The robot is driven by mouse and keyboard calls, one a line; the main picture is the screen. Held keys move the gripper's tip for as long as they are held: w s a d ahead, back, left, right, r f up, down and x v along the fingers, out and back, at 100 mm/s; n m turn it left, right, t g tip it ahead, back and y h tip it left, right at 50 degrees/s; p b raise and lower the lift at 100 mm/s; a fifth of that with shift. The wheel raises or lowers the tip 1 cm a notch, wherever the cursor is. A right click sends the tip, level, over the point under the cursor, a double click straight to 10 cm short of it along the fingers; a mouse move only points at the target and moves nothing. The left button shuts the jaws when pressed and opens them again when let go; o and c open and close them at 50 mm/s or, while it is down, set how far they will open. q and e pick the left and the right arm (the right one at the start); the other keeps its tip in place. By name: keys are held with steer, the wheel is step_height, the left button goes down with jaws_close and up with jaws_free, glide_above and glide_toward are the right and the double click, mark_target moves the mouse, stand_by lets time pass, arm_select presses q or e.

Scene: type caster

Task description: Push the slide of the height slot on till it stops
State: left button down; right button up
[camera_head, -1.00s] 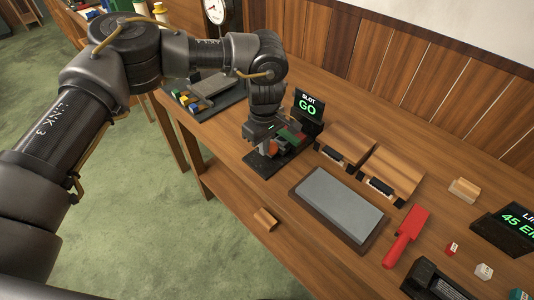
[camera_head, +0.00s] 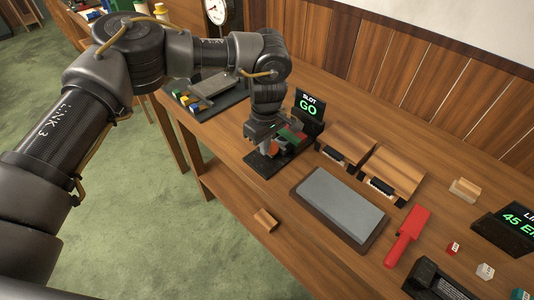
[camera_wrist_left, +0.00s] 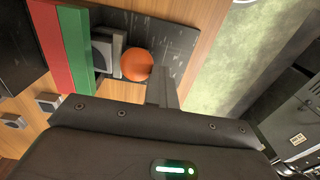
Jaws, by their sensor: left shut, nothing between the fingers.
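The height slot stands on a black base plate (camera_head: 256,167) near the table's front edge, with red and green parts beside a "SLOT GO" sign (camera_head: 308,106). Its slide has a round orange knob (camera_wrist_left: 137,64) against a grey block (camera_wrist_left: 104,57) in the left wrist view. The green bar (camera_wrist_left: 77,48) and red bar (camera_wrist_left: 52,48) lie beyond that block. My left gripper (camera_head: 266,148) is shut and empty, low over the plate. Its fingertips (camera_wrist_left: 159,82) are right beside the knob; I cannot tell if they touch. The gripper partly hides the slot in the head view. My right gripper is out of view.
A grey stone slab (camera_head: 340,203) in a dark frame lies right of the slot, with two wooden blocks (camera_head: 347,142) behind it. A red paddle (camera_head: 407,236) lies further right. A small wooden piece (camera_head: 265,220) is at the front. A dark tray (camera_head: 205,95) stands left.

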arm_select(q)
steer(key=shift+w+d+r+t, duration=0.3)
steer(key=shift+w+d+r, duration=0.25)
steer(key=shift+w+r+p, duration=0.25)
steer(key=shift+r+p, duration=0.5)
steer(key=shift+r, duration=0.2)
steer(key=shift+w+d+r, duration=0.15)
steer(key=shift+d+r, duration=0.1)
steer(key=shift+d, duration=0.2)
steer(key=shift+w+r+p, duration=0.1)
steer(key=shift+p, duration=0.25)
steer(key=shift+a+r, duration=0.2)
steer(key=shift+a, duration=0.05)
steer(key=shift+s+a+r+p, duration=0.15)
steer(key=shift+s+r+p, duration=0.05)
steer(key=shift+r+p, duration=0.25)
steer(key=shift+w+d+r+p, duration=0.1)
steer(key=shift+d+r+p, duration=0.25)
steer(key=shift+r, duration=0.25)
steer(key=shift+a+r, duration=0.2)
steer(key=shift+r, duration=0.2)
steer(key=shift+r+p, duration=0.1)
steer(key=shift+p, duration=0.2)
